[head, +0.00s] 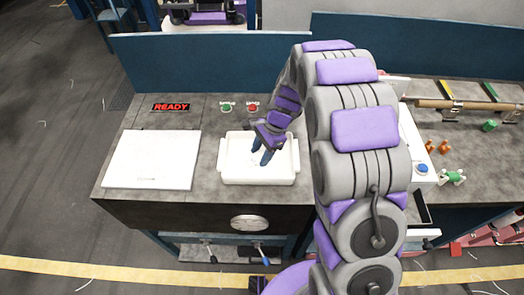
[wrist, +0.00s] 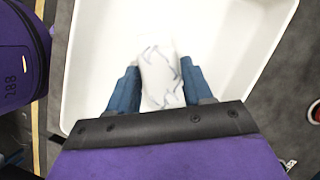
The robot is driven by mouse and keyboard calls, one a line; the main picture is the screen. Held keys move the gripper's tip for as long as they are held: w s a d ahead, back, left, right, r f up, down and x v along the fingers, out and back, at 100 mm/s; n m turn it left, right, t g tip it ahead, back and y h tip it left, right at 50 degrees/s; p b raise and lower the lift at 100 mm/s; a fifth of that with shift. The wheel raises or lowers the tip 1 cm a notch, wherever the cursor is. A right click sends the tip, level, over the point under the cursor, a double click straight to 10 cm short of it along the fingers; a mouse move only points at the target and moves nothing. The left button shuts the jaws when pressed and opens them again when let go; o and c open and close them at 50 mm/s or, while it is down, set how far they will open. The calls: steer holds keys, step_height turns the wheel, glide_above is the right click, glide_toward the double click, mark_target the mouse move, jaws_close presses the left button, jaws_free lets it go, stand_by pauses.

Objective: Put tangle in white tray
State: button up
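The white tray (head: 285,176) stands on the grey bench, left of my arm. My gripper (head: 263,156) points down into it, its blue fingers inside the rim. In the wrist view, a whitish bundle with thin dark lines, seemingly the tangle (wrist: 160,72), lies between the two fingertips of my gripper (wrist: 160,85). Both fingers press close to its sides, so the gripper appears shut on it. Whether the tangle touches the tray floor (wrist: 235,45) cannot be told. In the head view the tangle is mostly hidden by the fingers.
A white flat panel (head: 152,160) lies left of the tray. A red READY sign (head: 171,107) and green and red buttons (head: 252,107) stand behind. Small orange (head: 444,147) and green (head: 452,177) items lie at the right. A blue wall (head: 200,62) closes the back.

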steer(key=shift+o, duration=1.4)
steer(key=shift+a, duration=0.1)
steer(key=shift+o, duration=0.6)
steer(key=shift+d, duration=0.25)
steer(key=p+v, duration=0.4)
steer(key=v, duration=1.3)
steer(key=shift+w, duration=0.2)
steer(key=shift+s+d+r, duration=0.1)
steer(key=shift+d+r, duration=0.05)
steer(key=shift+d, duration=0.05)
